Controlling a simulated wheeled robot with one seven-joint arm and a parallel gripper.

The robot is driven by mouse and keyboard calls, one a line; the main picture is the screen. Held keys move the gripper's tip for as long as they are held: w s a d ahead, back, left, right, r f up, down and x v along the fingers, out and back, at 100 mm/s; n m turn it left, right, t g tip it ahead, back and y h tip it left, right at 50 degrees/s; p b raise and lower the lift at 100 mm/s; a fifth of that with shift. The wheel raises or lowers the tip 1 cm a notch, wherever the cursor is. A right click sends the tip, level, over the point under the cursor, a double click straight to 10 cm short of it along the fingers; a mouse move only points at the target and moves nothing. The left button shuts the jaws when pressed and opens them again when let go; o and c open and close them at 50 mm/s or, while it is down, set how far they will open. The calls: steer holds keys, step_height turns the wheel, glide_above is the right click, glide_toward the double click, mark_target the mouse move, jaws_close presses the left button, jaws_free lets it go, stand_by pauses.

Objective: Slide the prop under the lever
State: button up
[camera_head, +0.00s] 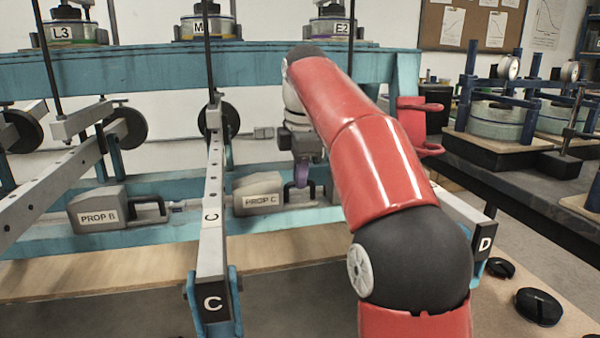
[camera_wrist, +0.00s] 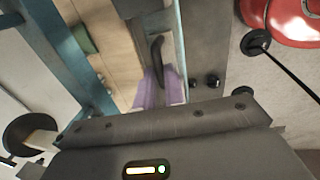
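Prop C (camera_head: 262,197) is a grey wedge-topped block with a dark handle on its right side. It sits on the teal shelf just right of lever C (camera_head: 211,235), a long grey bar running toward me. Its left end is close to the lever; I cannot tell if they touch. My gripper (camera_head: 302,174) points down at the handle, its purple fingers partly hiding it. In the wrist view the fingers (camera_wrist: 160,88) stand close together with the dark handle (camera_wrist: 157,58) between them, and they look shut on it. Contact is hard to see.
Prop B (camera_head: 98,212) stands on the same shelf at left, its handle pointing toward lever C. Lever D (camera_head: 482,243) is right of my arm. Dark round objects (camera_head: 538,306) lie on the front right board.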

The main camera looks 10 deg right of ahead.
mark_target(247, 181)
jaws_close()
steer(key=a, duration=1)
steer(key=shift+a, duration=0.3)
steer(key=shift+o, duration=1.9)
jaws_free()
steer(key=shift+a, duration=0.2)
steer(key=shift+o, duration=1)
steer(key=shift+d, duration=0.15)
